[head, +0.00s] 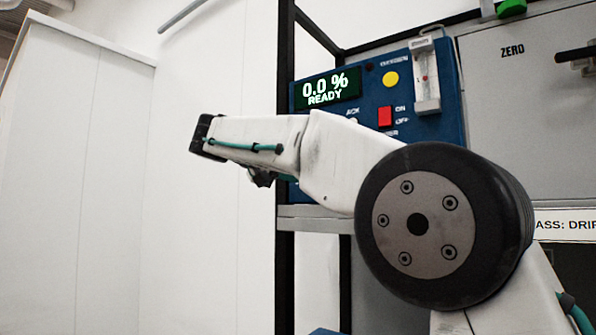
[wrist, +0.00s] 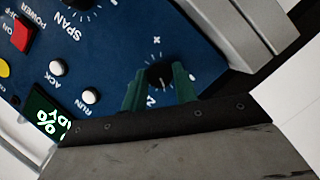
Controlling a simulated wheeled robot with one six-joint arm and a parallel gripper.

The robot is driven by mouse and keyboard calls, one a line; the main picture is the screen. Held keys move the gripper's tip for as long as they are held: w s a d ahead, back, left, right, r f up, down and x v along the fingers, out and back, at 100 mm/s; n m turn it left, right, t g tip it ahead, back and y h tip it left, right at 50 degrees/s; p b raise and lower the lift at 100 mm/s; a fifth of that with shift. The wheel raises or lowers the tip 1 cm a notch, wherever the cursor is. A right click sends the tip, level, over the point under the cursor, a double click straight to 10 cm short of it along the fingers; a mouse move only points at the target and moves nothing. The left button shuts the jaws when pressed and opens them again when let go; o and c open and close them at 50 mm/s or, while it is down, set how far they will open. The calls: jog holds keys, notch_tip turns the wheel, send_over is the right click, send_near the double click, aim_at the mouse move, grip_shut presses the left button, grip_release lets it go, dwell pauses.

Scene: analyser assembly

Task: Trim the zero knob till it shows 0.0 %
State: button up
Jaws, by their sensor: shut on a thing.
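The zero knob (wrist: 159,73) is a small black knob on the blue panel, with a plus mark above it and a partly covered label beside it in the wrist view. My gripper (wrist: 157,86) has its two green fingers shut on the knob from both sides. In the head view my arm hides the knob and the fingers. The display (head: 326,90) reads 0.0 % with READY below it. Part of the display (wrist: 46,115) also shows, turned, in the wrist view.
The blue panel carries a red power switch (head: 385,116), a yellow button (head: 391,79) and a flow tube (head: 425,77). In the wrist view, the white ACK button (wrist: 56,68) and RUN button (wrist: 91,96) lie left of my fingers. A grey cabinet (head: 520,120) stands right of the panel.

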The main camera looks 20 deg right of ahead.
jog(key=o, duration=1)
jog(key=shift+c, duration=0.2)
jog(key=shift+a, duration=0.1)
jog(key=v, duration=0.7)
jog(key=shift+a, duration=0.35)
jog(key=shift+r, duration=0.1)
